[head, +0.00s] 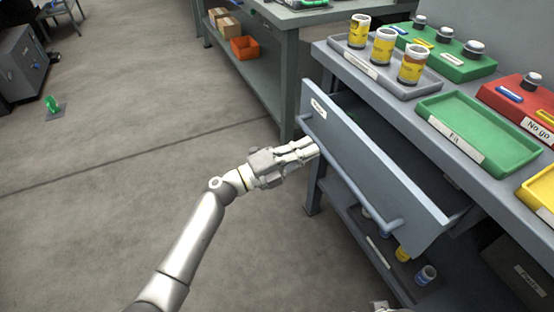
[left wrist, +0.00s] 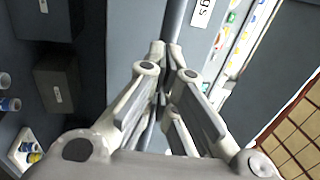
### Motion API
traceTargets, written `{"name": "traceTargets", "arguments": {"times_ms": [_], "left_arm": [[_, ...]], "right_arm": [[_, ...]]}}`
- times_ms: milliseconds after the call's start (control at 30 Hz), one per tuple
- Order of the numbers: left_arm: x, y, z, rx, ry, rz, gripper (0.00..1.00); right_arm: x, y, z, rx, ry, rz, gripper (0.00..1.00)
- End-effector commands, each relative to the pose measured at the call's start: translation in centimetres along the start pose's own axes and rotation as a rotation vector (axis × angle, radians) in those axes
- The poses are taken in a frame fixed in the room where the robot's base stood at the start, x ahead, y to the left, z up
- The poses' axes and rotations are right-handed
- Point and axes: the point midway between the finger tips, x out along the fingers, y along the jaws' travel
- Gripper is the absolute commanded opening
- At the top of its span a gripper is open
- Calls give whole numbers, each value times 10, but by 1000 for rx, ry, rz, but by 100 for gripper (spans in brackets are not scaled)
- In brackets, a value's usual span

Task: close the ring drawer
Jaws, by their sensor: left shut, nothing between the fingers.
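The ring drawer (head: 375,165) stands open, pulled out from under the bench top. Its grey front carries a small label and a long bar handle (head: 352,178). In the left wrist view, the drawer front (left wrist: 130,28) fills the upper middle, with part of its label at the top and the handle (left wrist: 178,20) running down to the fingertips. My left gripper (head: 313,150) is shut and empty, with its fingertips at the drawer front near the label end of the handle. It also shows in the left wrist view (left wrist: 168,58). I cannot tell whether the fingertips touch.
The bench top holds a grey tray (head: 344,53) with yellow-labelled jars, a green tray (head: 470,117) and a red tray (head: 497,98). A lower shelf under the drawer holds small jars (head: 426,275). Another bench (head: 292,75) stands behind.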

Motion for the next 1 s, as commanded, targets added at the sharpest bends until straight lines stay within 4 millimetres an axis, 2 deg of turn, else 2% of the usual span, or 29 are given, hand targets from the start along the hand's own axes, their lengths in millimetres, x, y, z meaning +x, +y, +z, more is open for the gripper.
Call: {"name": "traceTargets", "arguments": {"times_ms": [33, 200, 467, 700, 1000], "left_arm": [[13, 4, 0, 0, 2, -2, 0], [46, 11, 0, 2, 2, -1, 0], [80, 17, 0, 0, 0, -1, 0], [93, 19, 0, 1, 0, 0, 0], [96, 17, 0, 2, -3, -2, 0]], "right_arm": [[-6, 0, -2, 1, 8, 1, 40], [-38, 2, -6, 2, 25, 4, 40], [-81, 3, -5, 5, 43, 7, 40], [-79, 3, -4, 5, 42, 7, 40], [-79, 3, -4, 5, 42, 7, 40]]}}
